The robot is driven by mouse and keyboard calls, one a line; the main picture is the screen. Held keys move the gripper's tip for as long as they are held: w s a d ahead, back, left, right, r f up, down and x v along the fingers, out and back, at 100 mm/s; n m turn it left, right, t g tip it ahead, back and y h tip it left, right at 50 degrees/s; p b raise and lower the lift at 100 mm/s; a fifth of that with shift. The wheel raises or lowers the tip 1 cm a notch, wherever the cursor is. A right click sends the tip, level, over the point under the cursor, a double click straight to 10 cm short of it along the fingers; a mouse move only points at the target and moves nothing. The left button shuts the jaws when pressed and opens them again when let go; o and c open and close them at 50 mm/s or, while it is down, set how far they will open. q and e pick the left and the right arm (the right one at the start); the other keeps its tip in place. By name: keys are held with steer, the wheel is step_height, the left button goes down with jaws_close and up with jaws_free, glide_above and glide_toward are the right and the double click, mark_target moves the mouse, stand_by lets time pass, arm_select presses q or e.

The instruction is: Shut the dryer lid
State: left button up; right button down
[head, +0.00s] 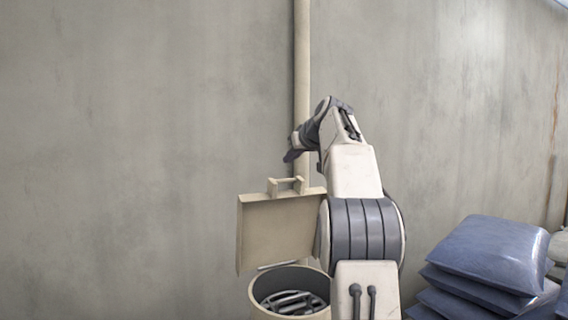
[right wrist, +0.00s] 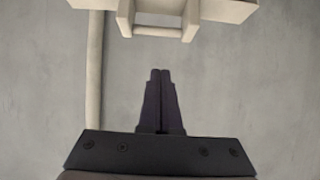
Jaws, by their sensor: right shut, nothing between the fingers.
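The dryer lid (head: 280,231) is a beige square panel standing open, upright, above and behind the round dryer (head: 264,309). A bracket-shaped handle (head: 286,185) is on its top edge. The dryer's open mouth shows grey metal bars inside. My right gripper (head: 290,157) is above the lid's handle in the head view, apart from it. In the right wrist view its fingers (right wrist: 160,73) are together and empty, and the lid's handle (right wrist: 158,30) shows beyond the fingertips with a gap. My right arm hides part of the lid's right side. My left gripper is not in view.
A beige vertical pipe (head: 301,70) runs up the grey concrete wall (head: 150,130) behind the dryer. Blue stuffed sacks (head: 490,254) are stacked at the lower right. The space left of the lid is clear.

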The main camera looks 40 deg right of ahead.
steer(key=p+x, duration=0.1)
steer(key=x, duration=0.1)
steer(key=p+x, duration=0.1)
steer(key=x, duration=0.2)
steer(key=f+p+x, duration=0.1)
steer(key=x, duration=0.2)
steer(key=shift+s+d+f, duration=0.1)
steer(key=shift+s+d, duration=0.05)
steer(key=shift+d, duration=0.15)
steer(key=shift+s+a+f, duration=0.1)
steer(key=shift+s+f, duration=0.1)
steer(key=shift+s, duration=0.25)
steer(key=shift+s+a+f, duration=0.1)
steer(key=shift+s+f, duration=0.1)
steer(key=shift+s, duration=0.2)
